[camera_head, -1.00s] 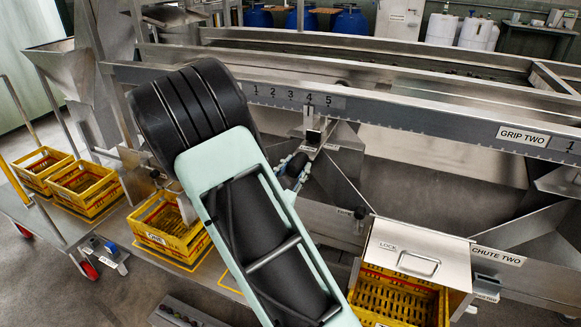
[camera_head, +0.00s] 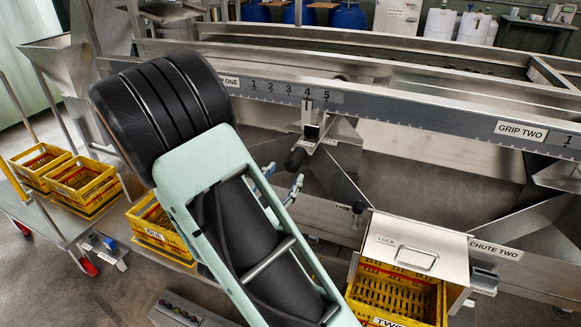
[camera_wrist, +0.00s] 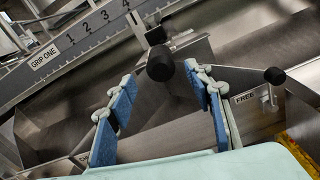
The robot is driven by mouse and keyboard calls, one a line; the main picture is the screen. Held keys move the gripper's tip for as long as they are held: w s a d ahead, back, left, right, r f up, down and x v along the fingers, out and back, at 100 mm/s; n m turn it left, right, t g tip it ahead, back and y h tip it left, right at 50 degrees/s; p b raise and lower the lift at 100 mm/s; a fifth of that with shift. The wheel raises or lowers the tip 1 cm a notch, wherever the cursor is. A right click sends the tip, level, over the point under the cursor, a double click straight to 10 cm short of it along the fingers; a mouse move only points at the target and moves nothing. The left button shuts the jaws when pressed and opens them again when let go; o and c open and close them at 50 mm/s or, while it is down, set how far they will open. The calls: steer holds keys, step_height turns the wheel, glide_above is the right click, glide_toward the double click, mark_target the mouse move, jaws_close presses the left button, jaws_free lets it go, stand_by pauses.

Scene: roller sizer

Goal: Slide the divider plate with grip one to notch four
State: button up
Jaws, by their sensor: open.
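Grip one is a black knob (camera_head: 295,158) on the metal slide (camera_head: 311,125) of the divider plate, under the numbered rail. The slide's upright pointer stands at the 4 mark in the head view. Much of the plate below is hard to make out. My gripper (camera_head: 283,182) is open, just below and apart from the knob, with nothing between its fingers. In the wrist view the knob (camera_wrist: 160,63) lies ahead of the gap between the blue-padded fingers of my gripper (camera_wrist: 163,85).
The numbered rail (camera_head: 420,117) runs across above. A second black knob (camera_head: 358,208) stands to the right, by a FREE label (camera_wrist: 245,98) in the wrist view. A lidded box (camera_head: 415,243) marked LOCK sits at lower right over a yellow crate (camera_head: 395,292). More yellow crates (camera_head: 82,182) stand left.

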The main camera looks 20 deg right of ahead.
steer(key=v, duration=0.5)
stand_by(0.3)
